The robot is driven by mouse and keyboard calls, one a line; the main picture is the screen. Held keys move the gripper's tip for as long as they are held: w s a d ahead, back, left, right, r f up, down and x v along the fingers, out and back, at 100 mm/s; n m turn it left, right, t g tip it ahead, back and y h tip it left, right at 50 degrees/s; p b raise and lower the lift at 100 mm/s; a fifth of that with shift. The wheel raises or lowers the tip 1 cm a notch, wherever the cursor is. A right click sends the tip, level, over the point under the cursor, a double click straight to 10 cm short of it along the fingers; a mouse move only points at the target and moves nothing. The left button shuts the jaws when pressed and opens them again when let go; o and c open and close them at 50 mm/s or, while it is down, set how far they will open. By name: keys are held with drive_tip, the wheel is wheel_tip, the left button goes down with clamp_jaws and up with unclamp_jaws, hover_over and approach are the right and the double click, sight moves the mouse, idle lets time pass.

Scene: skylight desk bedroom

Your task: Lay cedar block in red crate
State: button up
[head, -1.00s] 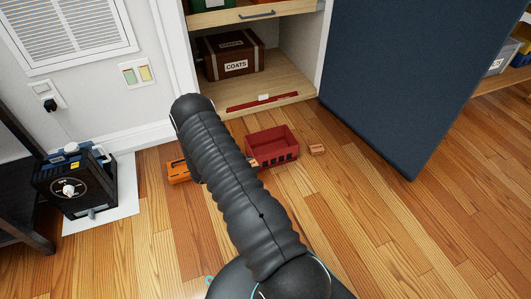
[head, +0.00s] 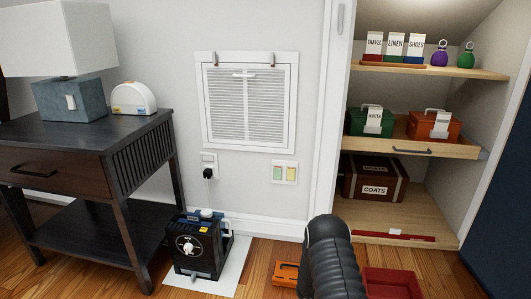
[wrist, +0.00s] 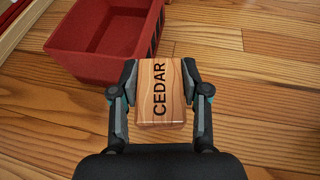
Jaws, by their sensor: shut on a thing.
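The cedar block (wrist: 158,100), light wood with CEDAR in dark letters, is between the two fingers of my gripper (wrist: 160,78) in the wrist view. The fingers are shut on its left and right sides. I cannot tell whether the block touches the floor or is just above it. The red crate (wrist: 85,62) is open and looks empty where I see inside; it lies beyond and to the left of the block. The crate (head: 392,279) also shows at the bottom of the head view, partly cut off. My arm hides the gripper and block there.
An orange object (head: 286,272) lies on the wooden floor left of my arm. A black device (head: 199,246) stands on a white sheet (head: 228,270) near the wall. The open cupboard with its shelves (head: 455,210) is behind the crate. Floor right of the block is clear.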

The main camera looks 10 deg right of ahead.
drive_tip(key=shift+a+f+n+t, duration=0.25)
drive_tip(key=shift+f+n+t, duration=0.3)
drive_tip(key=shift+n+t, duration=0.4)
drive_tip(key=w+a+r+n+t+y+p, duration=0.1)
drive_tip(key=a+r+n+t+y+p, duration=0.1)
drive_tip(key=a+r, duration=0.6)
drive_tip(key=w+a+r+n+t+y+p, duration=0.1)
drive_tip(key=a+r+n+t+y+p, duration=0.2)
drive_tip(key=r, duration=1.5)
drive_tip(key=w+a+r+n+t+y+p, duration=0.1)
drive_tip(key=a+r+n+t+y, duration=0.3)
drive_tip(key=a+r, duration=0.9)
drive_tip(key=a+n+t+p, duration=0.1)
drive_tip(key=n+t, duration=0.2)
drive_tip(key=n, duration=0.1)
drive_tip(key=shift+r, duration=0.4)
drive_tip(key=shift+n, duration=0.25)
